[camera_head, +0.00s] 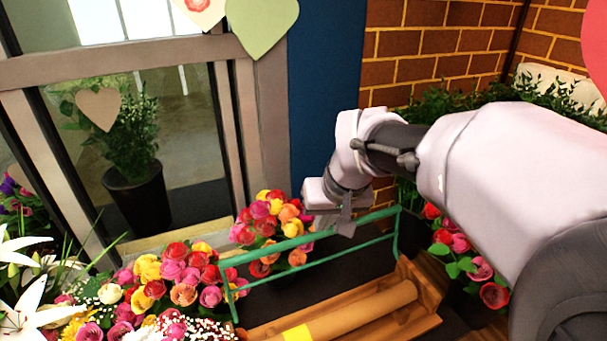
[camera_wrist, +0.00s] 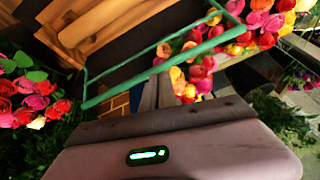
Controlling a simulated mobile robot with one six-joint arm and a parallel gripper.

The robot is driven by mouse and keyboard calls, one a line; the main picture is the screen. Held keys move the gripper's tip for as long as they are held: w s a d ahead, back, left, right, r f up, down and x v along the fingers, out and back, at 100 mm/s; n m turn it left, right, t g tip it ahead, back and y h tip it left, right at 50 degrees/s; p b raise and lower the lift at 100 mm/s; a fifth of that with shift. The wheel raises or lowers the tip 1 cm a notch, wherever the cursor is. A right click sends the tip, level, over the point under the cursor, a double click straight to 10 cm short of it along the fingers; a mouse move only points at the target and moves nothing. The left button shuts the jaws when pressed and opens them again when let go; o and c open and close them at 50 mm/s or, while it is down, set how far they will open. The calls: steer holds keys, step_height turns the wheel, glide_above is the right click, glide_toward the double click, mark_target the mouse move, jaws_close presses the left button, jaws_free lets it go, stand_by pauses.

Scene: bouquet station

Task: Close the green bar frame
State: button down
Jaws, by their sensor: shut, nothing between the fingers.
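The green bar frame (camera_head: 375,215) stands raised over the wooden tray in the head view, with two long bars joined by short end pieces. It also crosses the upper part of the wrist view (camera_wrist: 120,93). My gripper (camera_head: 346,228) is shut and empty, pointing down at the right half of the frame's upper bar. In the wrist view its fingers (camera_wrist: 158,82) reach up to the bar. I cannot tell whether they touch it. The wooden tray (camera_head: 425,300) under the frame holds a brown paper roll (camera_head: 365,308) with a yellow band.
Bunches of colourful roses (camera_head: 180,275) stand left of the frame, and more roses (camera_head: 493,295) at the right. White lilies (camera_head: 25,310) fill the lower left corner. A window with a grey frame (camera_head: 130,62) and a brick wall (camera_head: 435,45) stand behind.

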steer(key=w+a+n+p, duration=0.2)
steer(key=w+n+p, duration=0.15)
steer(key=w, duration=0.75)
steer(key=shift+m+g, duration=0.35)
steer(key=shift+g, duration=0.05)
steer(key=x, duration=1.2)
steer(key=shift+s+d+f+b, duration=0.15)
steer(key=shift+s+b, duration=0.1)
steer(key=shift+b, duration=0.15)
steer(key=s, duration=0.1)
steer(key=s+d, duration=0.1)
steer(key=s, duration=0.2)
steer(key=shift+d+r, duration=0.15)
steer(key=shift+r, duration=0.1)
steer(key=shift+f+b, duration=0.1)
steer(key=shift+b, duration=0.55)
